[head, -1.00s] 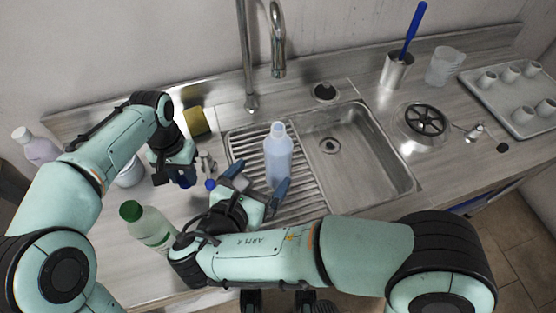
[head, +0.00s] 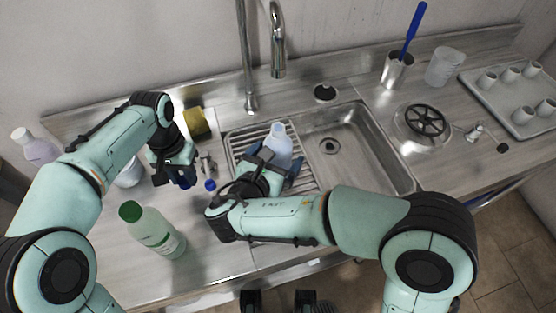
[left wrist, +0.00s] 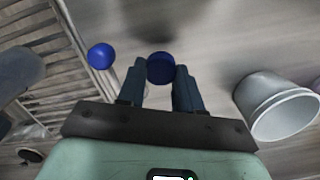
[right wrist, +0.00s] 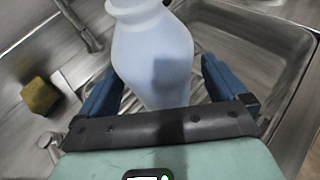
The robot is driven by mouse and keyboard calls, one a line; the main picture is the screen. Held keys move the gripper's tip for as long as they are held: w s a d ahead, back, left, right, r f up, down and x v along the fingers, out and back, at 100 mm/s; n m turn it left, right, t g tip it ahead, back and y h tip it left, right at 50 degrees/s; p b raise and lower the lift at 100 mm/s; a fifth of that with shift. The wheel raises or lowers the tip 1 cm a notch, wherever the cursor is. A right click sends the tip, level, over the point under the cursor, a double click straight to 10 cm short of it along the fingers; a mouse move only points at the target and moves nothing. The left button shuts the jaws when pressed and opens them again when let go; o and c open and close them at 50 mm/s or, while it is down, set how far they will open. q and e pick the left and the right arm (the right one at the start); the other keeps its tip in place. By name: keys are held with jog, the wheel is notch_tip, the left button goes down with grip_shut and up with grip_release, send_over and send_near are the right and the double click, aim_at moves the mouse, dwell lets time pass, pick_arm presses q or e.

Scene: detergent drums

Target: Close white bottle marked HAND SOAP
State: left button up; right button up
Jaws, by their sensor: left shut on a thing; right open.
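A pale bluish-white bottle (head: 279,143) with an open neck stands on the ribbed drainboard beside the sink basin; I cannot read any label on it. My right gripper (head: 272,172) is open, with its fingers on both sides of the bottle. In the right wrist view the bottle (right wrist: 155,60) rises between the spread fingers. My left gripper (head: 183,180) is shut on a blue cap (left wrist: 160,68) over the counter left of the drainboard. A second blue cap (head: 210,185) lies on the counter close by, also in the left wrist view (left wrist: 100,56).
A green-capped bottle (head: 155,232) stands at the front left, and a lilac bottle (head: 38,147) at the far left. A white cup (head: 130,173) is partly behind my left arm. A sponge (head: 196,124) lies behind. The faucet (head: 277,50) rises behind the sink. The basin (head: 350,155) is empty.

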aim_at(281, 125)
jog(key=shift+w+d+f, duration=0.25)
jog(key=shift+w, duration=0.3)
